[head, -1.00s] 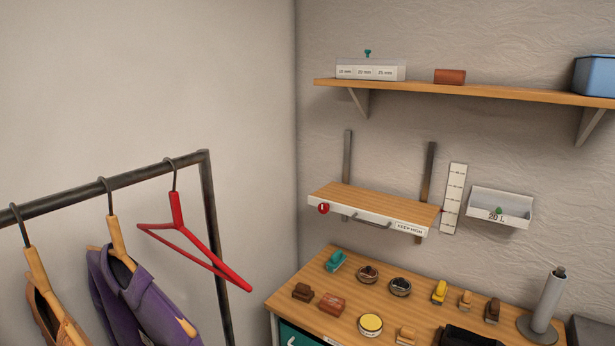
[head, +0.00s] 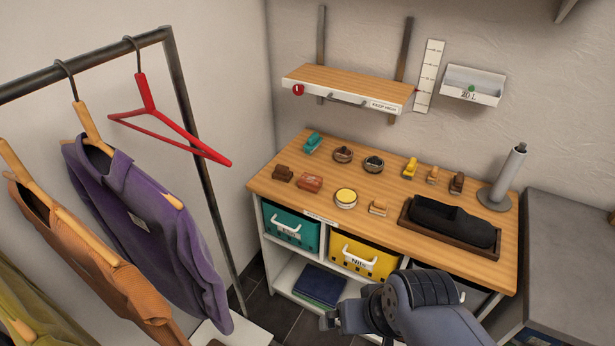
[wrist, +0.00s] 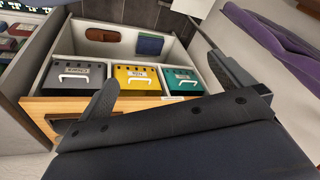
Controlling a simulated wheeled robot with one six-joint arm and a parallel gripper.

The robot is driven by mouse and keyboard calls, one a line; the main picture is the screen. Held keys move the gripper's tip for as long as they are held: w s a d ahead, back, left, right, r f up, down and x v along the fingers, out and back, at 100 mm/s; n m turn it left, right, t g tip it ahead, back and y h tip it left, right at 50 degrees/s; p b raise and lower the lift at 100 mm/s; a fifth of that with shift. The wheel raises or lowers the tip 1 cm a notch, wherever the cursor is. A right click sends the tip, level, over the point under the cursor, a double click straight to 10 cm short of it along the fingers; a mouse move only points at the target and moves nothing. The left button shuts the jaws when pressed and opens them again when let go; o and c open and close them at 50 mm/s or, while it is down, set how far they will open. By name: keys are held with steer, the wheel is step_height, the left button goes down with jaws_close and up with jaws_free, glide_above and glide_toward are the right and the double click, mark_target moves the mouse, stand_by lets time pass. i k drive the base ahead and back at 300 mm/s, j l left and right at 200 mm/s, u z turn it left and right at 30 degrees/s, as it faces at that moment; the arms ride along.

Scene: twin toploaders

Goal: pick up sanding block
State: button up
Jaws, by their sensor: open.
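Several small blocks and brushes lie on the wooden worktop (head: 280,160). A reddish-brown block (head: 309,182) with a pale label lies at its left front, beside a dark brown block (head: 283,173). I cannot tell for sure which item is the sanding block. My gripper (head: 328,320) is in front of the bench, lower than the worktop and apart from all blocks. In the wrist view its two fingers (wrist: 165,85) are spread and empty, facing the bins under the bench; the worktop's items are not visible there.
A teal bin (head: 291,230) and a yellow bin (head: 363,258) sit under the worktop. A black item lies in a brown tray (head: 405,222) at right. A wall shelf (head: 345,85) hangs above the back. A clothes rack (head: 185,100) stands close at left.

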mark_target(282, 173)
steer(key=i+j, duration=0.1)
steer(key=i, duration=0.35)
steer(key=i+j, duration=0.1)
steer(key=i, duration=0.35)
